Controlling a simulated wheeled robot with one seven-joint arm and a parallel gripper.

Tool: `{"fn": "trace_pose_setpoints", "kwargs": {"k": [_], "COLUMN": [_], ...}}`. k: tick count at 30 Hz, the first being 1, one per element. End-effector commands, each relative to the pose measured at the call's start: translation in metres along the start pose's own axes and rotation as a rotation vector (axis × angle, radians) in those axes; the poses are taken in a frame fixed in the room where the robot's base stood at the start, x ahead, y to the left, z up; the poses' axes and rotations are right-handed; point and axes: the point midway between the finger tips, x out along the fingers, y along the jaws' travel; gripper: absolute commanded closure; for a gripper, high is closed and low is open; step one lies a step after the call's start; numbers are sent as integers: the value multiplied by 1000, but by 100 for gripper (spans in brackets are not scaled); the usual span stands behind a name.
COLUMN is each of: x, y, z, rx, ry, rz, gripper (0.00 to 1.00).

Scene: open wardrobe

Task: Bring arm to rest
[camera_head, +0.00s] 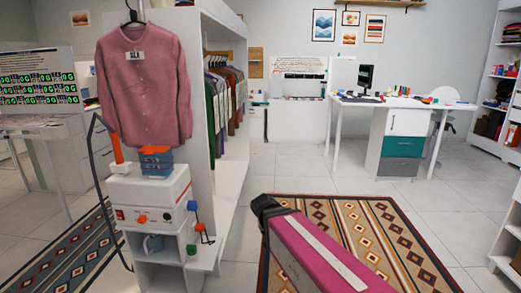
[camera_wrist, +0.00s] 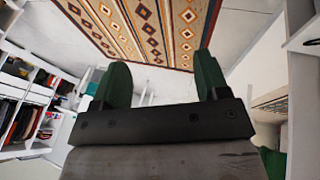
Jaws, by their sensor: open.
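My gripper (camera_wrist: 160,88) shows in the wrist view with its two green fingers well apart and nothing between them. Beyond the fingers are the patterned rug and the pale floor, and the wrist picture looks turned over. In the head view a pink and black link of my arm reaches in from the bottom, over the rug. The gripper's fingers are not visible in the head view.
An open white wardrobe (camera_head: 235,150) holds a row of hanging clothes (camera_head: 225,90). A pink shirt (camera_head: 145,85) hangs at its near end, above a white machine (camera_head: 150,200). A desk (camera_head: 400,103) stands at the back. Patterned rug (camera_head: 400,235) and tiled floor (camera_head: 290,165) lie open between.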

Motion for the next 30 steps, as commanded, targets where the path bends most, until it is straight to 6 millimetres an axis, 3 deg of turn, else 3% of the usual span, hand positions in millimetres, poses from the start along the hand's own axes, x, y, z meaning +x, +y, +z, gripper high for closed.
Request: {"fn": "trace_pose_setpoints", "kwargs": {"k": [6,15,30], "x": [48,89,98], "y": [45,88,98], "z": [32,70,80], "rx": [-4,4,7], "ry": [-150,-270,-292], "rz": [-107,-275,-331], "gripper": [32,32,32]}}
